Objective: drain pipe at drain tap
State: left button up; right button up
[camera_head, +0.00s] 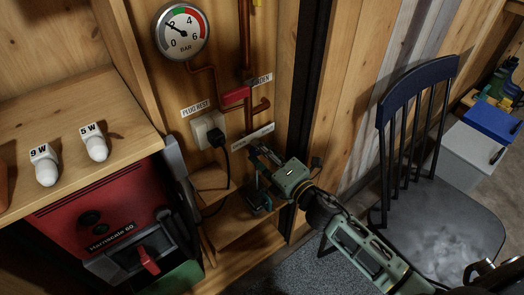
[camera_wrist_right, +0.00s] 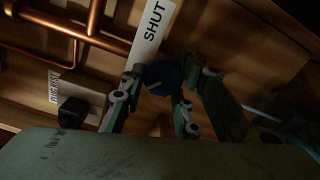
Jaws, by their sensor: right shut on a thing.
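A blue round knob (camera_wrist_right: 163,78), which looks like the drain tap's handle, sits in front of the wooden wall in the right wrist view. It is beside a white label reading SHUT (camera_wrist_right: 153,32). My right gripper (camera_head: 258,172) is at the wall below the copper pipe (camera_head: 246,50), and its fingers are closed on the blue knob. The copper pipes (camera_wrist_right: 75,31) also run at the upper left of the wrist view. In the head view the gripper and shadow hide the knob. My left gripper is not in view.
A red lever (camera_head: 236,96) is on the pipe, under a pressure gauge (camera_head: 182,32). A black plug (camera_head: 214,138) is in a white socket to the left. A red boiler (camera_head: 100,215) stands lower left, and a dark chair (camera_head: 440,225) stands right of my arm.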

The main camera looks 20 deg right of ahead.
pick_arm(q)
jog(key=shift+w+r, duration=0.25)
pick_arm(e)
jog(key=shift+w+r+n, duration=0.15)
jog(key=shift+r+n, duration=0.25)
jog(key=shift+n, duration=0.6)
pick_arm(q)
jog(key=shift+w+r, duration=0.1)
pick_arm(e)
jog(key=o, duration=0.8)
jog(key=shift+o, duration=1.2)
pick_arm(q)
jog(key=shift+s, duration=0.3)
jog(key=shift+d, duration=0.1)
pick_arm(e)
jog(key=shift+f, duration=0.2)
